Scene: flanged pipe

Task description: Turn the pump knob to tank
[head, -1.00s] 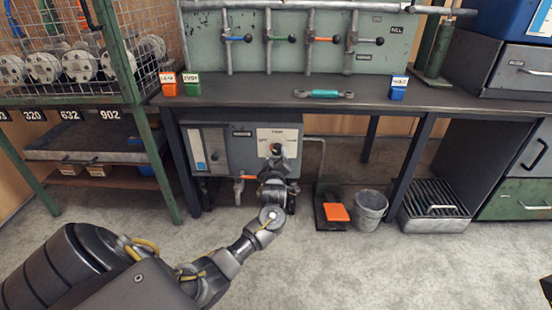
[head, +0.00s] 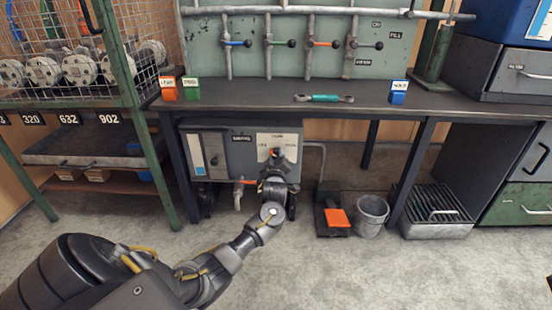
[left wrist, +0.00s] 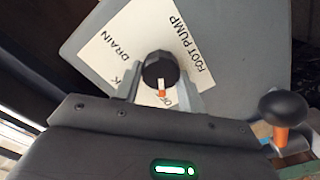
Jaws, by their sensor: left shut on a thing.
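The pump knob (left wrist: 160,70) is black and round with a white and orange pointer. It sits on a white label plate (left wrist: 130,45) on the grey pump box (head: 239,150) under the bench. The plate reads "DRAIN" and "FOOT PUMP", with a partly hidden word ending in K. The pointer faces the bottom of the left wrist view, toward lettering that looks like "OFF". My left gripper (left wrist: 160,88) is shut on the knob, one finger on each side. In the head view, my left gripper (head: 276,160) covers part of the plate. My right gripper is not in view.
A black ball-ended lever (left wrist: 283,112) with an orange collar is close to the gripper's right in the left wrist view. A foot pedal (head: 335,218) and bucket (head: 371,214) stand right of the box. The bench top (head: 245,97) is above; open floor is in front.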

